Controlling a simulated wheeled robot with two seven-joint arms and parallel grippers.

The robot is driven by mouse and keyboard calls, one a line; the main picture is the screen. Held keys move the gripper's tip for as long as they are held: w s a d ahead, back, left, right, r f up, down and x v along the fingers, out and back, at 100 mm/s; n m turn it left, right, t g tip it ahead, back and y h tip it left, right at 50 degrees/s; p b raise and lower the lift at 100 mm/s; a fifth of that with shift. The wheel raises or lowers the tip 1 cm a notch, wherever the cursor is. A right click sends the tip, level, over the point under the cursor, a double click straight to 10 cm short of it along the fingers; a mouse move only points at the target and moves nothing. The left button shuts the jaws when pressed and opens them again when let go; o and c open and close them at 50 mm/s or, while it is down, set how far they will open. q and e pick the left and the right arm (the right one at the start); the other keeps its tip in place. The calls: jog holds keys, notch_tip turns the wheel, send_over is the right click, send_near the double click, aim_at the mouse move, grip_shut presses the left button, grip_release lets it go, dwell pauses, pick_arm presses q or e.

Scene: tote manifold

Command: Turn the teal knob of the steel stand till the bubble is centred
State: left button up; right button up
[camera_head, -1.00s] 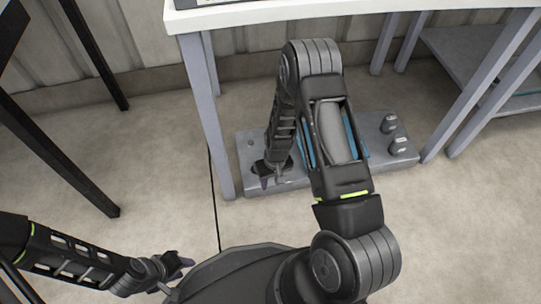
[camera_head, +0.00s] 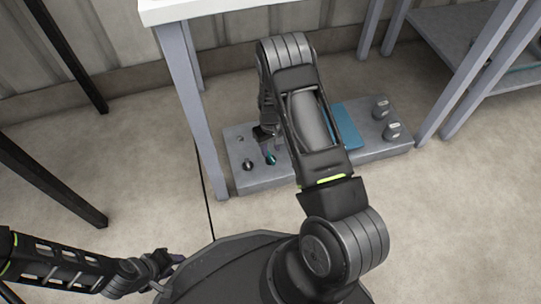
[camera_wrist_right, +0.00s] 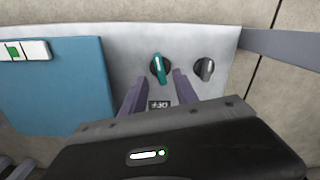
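The steel stand (camera_head: 370,152) is a low grey slab on the floor under the table. Its teal knob (camera_head: 270,158) is near the front left; in the right wrist view the teal knob (camera_wrist_right: 159,70) points nearly straight up, on a dark round base. My right gripper (camera_wrist_right: 159,78) is open, its fingers on either side of the knob's near end; contact is unclear. In the head view my right gripper (camera_head: 268,142) is over the stand. A white level with a green vial (camera_wrist_right: 25,50) is cut by the left edge; its bubble is unclear. My left gripper (camera_head: 170,263) is far off, lower left.
A dark knob (camera_wrist_right: 204,69) sits close right of the teal one, with an OFF label (camera_wrist_right: 160,104) nearby. A blue panel (camera_wrist_right: 55,90) covers part of the stand. Two grey knobs (camera_head: 381,107) (camera_head: 392,131) stand at its right end. Table legs (camera_head: 190,95) flank it.

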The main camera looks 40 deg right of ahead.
aim_at(271, 156)
notch_tip(271, 156, down, 4)
jog(key=shift+f+b, duration=0.15)
jog(key=shift+b, duration=0.6)
jog(key=shift+c, duration=0.4)
grip_shut()
